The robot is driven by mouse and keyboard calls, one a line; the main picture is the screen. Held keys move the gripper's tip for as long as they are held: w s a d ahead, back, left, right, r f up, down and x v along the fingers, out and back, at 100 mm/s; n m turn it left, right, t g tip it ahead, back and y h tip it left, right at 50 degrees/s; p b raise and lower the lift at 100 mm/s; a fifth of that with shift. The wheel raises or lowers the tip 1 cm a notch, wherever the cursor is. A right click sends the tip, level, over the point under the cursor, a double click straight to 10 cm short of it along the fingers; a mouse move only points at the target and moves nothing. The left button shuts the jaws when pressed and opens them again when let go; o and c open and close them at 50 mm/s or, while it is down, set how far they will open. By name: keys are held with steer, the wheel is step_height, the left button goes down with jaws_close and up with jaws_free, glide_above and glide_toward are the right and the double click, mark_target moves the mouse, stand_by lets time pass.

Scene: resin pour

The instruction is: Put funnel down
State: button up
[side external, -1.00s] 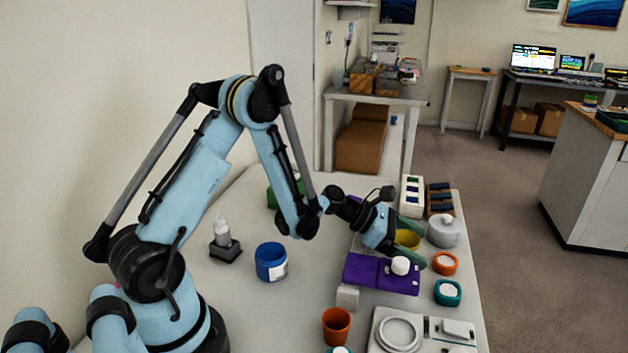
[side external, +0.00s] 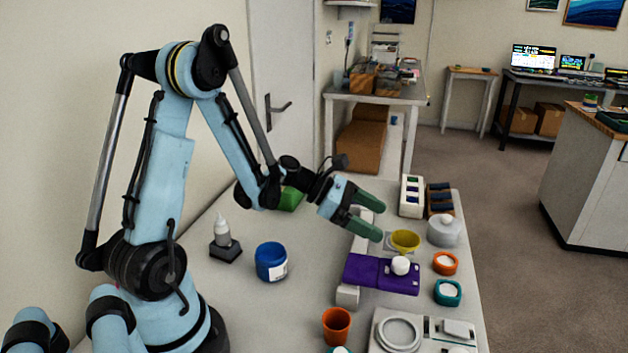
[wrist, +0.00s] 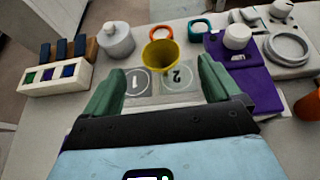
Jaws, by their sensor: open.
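The yellow funnel (side external: 404,240) stands on the table behind the purple mat, apart from my gripper. In the wrist view the funnel (wrist: 160,54) sits wide mouth up at the far edge of a grey mat with circles numbered 1 and 2 (wrist: 178,80). My gripper (side external: 374,216) is open and empty, raised above the table to the left of the funnel. In the wrist view its green fingers (wrist: 158,88) are spread wide, with the funnel beyond their tips. The funnel's lower end is hard to make out.
A purple mat (side external: 365,270) holds a white round piece (side external: 400,265). A grey lidded pot (side external: 444,231), an orange-rimmed dish (side external: 446,263) and a teal dish (side external: 448,292) stand to the right.

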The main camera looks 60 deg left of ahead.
steer(key=shift+v, duration=0.75)
steer(key=shift+s+d+r+m, duration=0.1)
steer(key=shift+r+m, duration=0.05)
steer(key=shift+m, duration=0.15)
steer(key=shift+s+d+r+m, duration=0.1)
steer(key=shift+d+r+m, duration=0.05)
steer(key=shift+d+m, duration=0.3)
steer(key=s+d+m+g+y, duration=0.1)
steer(key=m, duration=0.2)
steer(key=s+d+r+m+g+y, duration=0.1)
steer(key=m, duration=0.2)
steer(key=s+d+m+y, duration=0.1)
steer(key=m+y, duration=0.1)
steer(key=m, duration=0.2)
steer(key=shift+s+d+r+g, duration=0.25)
steer(key=shift+d+r+g, duration=0.1)
steer(key=shift+r+g, duration=0.05)
steer(key=s+r+m+y, duration=0.3)
steer(key=s+m, duration=0.4)
steer(key=m, duration=0.9)
steer(key=shift+d+t+y, duration=0.3)
steer(key=shift+d+y, duration=0.15)
steer(key=shift+y, duration=0.45)
